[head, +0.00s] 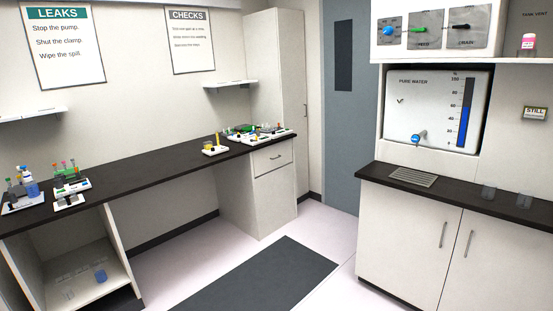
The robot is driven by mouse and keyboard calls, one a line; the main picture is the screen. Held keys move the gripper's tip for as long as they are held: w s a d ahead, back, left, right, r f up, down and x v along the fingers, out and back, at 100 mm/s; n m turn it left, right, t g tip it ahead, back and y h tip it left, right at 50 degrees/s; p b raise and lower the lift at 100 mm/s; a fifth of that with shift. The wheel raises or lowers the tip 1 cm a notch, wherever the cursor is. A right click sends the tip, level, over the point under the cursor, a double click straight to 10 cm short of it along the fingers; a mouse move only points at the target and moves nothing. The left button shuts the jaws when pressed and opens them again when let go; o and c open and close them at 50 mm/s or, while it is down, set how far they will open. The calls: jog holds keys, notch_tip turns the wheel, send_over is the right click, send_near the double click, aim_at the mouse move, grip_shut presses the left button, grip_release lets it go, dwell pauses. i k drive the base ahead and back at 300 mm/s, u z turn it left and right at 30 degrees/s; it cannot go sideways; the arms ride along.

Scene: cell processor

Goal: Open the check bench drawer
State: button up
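A dark-topped bench (135,168) runs along the left wall, below a sign headed CHECKS (190,40). A pale drawer front (265,163) sits under the bench top at its far right end. It has a small dark handle and looks flush with the cabinet, so it appears shut. A plain cabinet front (270,203) is below it. My gripper is not in view, and nothing is seen touching the drawer.
Racks with coloured pieces (262,132) stand on the bench above the drawer; more vial racks (68,190) stand at the left. A dark mat (262,278) lies on open floor before the bench. A white cabinet (400,240) with a dark counter stands at right.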

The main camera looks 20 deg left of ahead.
aim_at(267, 159)
jog(key=u, duration=0.2)
jog(key=i, duration=0.65)
jog(key=u, duration=0.45)
jog(key=i, duration=1.6)
jog(key=u, duration=0.4)
jog(key=i, duration=1.45)
jog(key=z, duration=0.5)
jog(key=i, duration=1.65)
jog(key=z, duration=0.35)
